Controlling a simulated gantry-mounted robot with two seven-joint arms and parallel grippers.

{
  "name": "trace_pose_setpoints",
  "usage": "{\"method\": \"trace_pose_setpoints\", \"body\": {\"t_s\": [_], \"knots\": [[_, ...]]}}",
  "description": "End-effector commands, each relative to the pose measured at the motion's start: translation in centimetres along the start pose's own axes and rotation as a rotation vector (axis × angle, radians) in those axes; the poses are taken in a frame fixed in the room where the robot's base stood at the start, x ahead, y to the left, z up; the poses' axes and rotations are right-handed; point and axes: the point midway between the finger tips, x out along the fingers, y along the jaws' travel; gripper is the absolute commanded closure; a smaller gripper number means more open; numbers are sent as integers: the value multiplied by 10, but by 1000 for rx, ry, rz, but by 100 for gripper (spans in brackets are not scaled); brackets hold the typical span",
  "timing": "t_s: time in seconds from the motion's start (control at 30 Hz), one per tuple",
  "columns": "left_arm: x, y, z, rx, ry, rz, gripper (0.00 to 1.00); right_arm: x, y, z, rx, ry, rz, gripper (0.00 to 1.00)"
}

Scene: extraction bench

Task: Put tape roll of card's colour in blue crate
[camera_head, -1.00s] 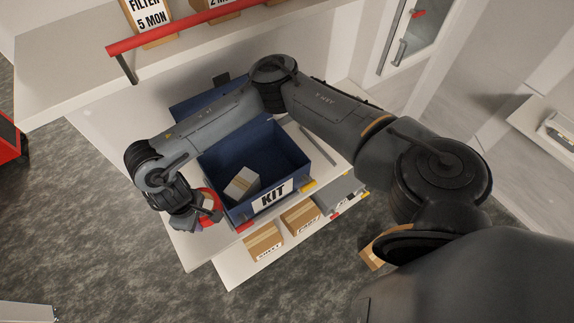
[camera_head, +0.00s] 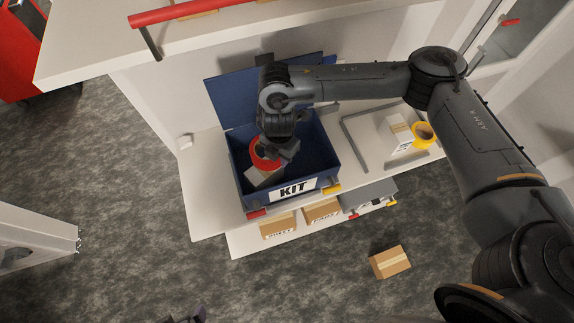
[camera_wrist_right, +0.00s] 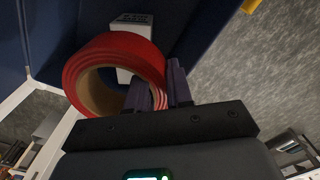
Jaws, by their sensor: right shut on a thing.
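The blue crate (camera_head: 334,160), marked KIT, stands open on the white bench with its lid up behind. My right gripper (camera_head: 279,154) is shut on the wall of a red tape roll (camera_head: 257,159) and holds it over the crate's left part, above a small white and brown box (camera_head: 262,178). The right wrist view shows the red roll (camera_wrist_right: 112,49) between the dark fingers (camera_wrist_right: 159,88). A yellow tape roll (camera_head: 424,131) is on the bench to the right. A dark tip at the bottom edge may be my left gripper (camera_head: 190,315). I cannot make out a colour card.
A white box (camera_head: 397,131) stands beside the yellow roll, near a grey frame (camera_head: 352,138). Cardboard boxes (camera_head: 322,211) and a grey case (camera_head: 368,193) sit on the lower shelf. Another cardboard box (camera_head: 390,262) is on the floor. An upper shelf with a red rail (camera_head: 185,12) overhangs.

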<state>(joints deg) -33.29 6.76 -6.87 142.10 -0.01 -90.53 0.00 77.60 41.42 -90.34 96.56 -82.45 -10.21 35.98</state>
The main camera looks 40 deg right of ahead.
Motion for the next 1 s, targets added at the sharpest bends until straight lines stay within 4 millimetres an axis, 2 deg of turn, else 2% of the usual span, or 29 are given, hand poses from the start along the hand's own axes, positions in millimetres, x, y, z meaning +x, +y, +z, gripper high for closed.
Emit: {"method": "trace_pose_setpoints", "body": {"t_s": [0.57, 1.0], "knots": [[8, -2, 3, 6, -1, -5, 0, 5, 9, 25, -1189, 0, 1, 100], [18, 2, 5, -5, 1, 4, 0, 9, 19, 54, -2072, 0, 0, 100]]}}
